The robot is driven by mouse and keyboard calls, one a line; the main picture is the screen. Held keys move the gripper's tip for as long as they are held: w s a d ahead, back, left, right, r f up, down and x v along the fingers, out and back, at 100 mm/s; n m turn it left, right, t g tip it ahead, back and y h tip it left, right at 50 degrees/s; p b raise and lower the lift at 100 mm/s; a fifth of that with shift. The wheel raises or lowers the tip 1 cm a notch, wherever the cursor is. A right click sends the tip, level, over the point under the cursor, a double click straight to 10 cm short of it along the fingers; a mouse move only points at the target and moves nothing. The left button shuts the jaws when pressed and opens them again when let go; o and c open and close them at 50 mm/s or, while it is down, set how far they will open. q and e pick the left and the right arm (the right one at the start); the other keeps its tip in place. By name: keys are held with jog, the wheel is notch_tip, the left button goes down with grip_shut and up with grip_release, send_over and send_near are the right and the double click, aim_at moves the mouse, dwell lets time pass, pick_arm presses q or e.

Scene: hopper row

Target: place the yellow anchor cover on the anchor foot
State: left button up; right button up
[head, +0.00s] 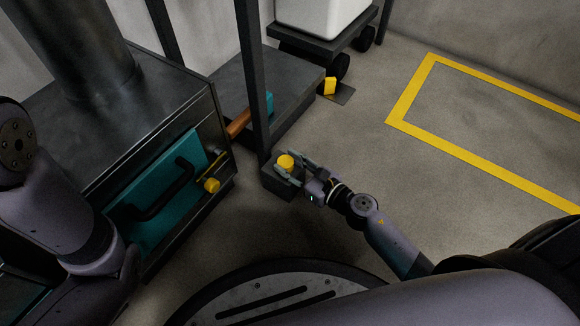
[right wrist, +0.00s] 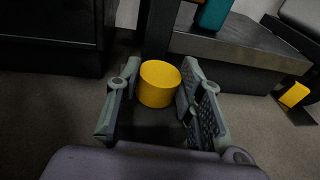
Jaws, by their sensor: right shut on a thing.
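The yellow anchor cover (head: 286,161) is a short yellow cylinder held in my right gripper (head: 290,171). In the right wrist view the cover (right wrist: 160,85) stands roughly upright between the two fingers of the gripper (right wrist: 158,103). The anchor foot (head: 270,184) appears to be the dark block at the base of a dark post. In the head view the cover overlaps the top of this block. I cannot tell whether it touches it. The gripper hides part of the block. My left arm is at the left edge of the head view; its gripper is out of sight.
Floor to the right is clear.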

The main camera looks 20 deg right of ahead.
jog(key=shift+f, duration=0.2)
jog(key=o, duration=0.8)
jog(key=shift+o, duration=0.2)
jog(key=shift+r, duration=0.15)
jog(key=shift+r, duration=0.3)
jog(key=p+v, duration=0.2)
jog(key=v, duration=1)
jog(key=shift+f, duration=0.2)
